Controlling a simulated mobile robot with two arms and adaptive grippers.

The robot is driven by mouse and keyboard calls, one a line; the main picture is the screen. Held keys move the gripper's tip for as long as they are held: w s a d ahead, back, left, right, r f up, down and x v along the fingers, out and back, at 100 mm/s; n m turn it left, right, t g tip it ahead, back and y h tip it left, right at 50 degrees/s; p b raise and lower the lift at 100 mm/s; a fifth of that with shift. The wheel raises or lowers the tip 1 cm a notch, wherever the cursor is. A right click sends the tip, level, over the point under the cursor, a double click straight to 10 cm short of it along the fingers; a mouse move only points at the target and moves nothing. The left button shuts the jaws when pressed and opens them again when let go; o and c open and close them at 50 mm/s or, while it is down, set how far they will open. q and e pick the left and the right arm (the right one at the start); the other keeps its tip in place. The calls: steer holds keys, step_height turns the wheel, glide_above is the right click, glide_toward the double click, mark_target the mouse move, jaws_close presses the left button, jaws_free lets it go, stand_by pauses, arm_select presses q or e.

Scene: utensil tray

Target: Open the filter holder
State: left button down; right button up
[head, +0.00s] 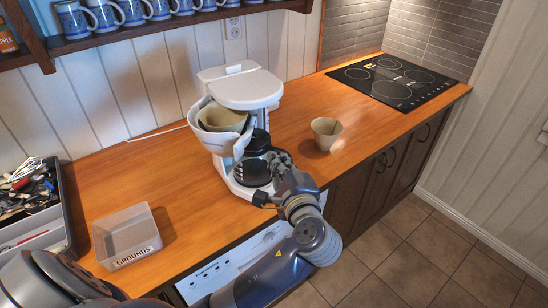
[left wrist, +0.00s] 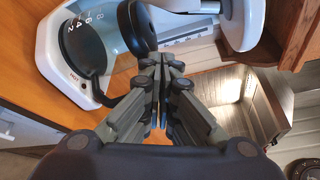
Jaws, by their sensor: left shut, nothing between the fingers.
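The white coffee maker (head: 241,86) stands on the wooden counter. Its white filter holder (head: 240,146) is swung out to the left from under the top, and a brown paper filter (head: 222,118) shows inside it. The black carafe (head: 250,172) sits on the base below. My left gripper (head: 277,160) is shut and empty, just right of the carafe and below the holder; I cannot tell whether it touches either. In the left wrist view the shut fingers (left wrist: 163,66) are in front of the carafe (left wrist: 112,35) and the white base (left wrist: 50,60). My right gripper is out of view.
A loose paper filter (head: 326,132) stands on the counter to the right. A clear grounds bin (head: 128,236) and a utensil tray (head: 66,215) are at the left. A mug shelf (head: 130,34) hangs above. A black cooktop (head: 392,80) is at the far right.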

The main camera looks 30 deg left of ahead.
arm_select(q)
steer(key=w+a+p, duration=0.1)
steer(key=a, duration=0.1)
steer(key=w+a+p, duration=0.1)
steer(key=a, duration=0.1)
steer(key=w+a+p, duration=0.1)
steer(key=a+p, duration=0.1)
steer(key=a, duration=0.1)
steer(key=shift+r, duration=0.15)
steer(key=shift+s+a+r, duration=0.1)
steer(key=shift+s+r, duration=0.05)
steer(key=shift+s, duration=0.3)
steer(key=shift+w, duration=0.15)
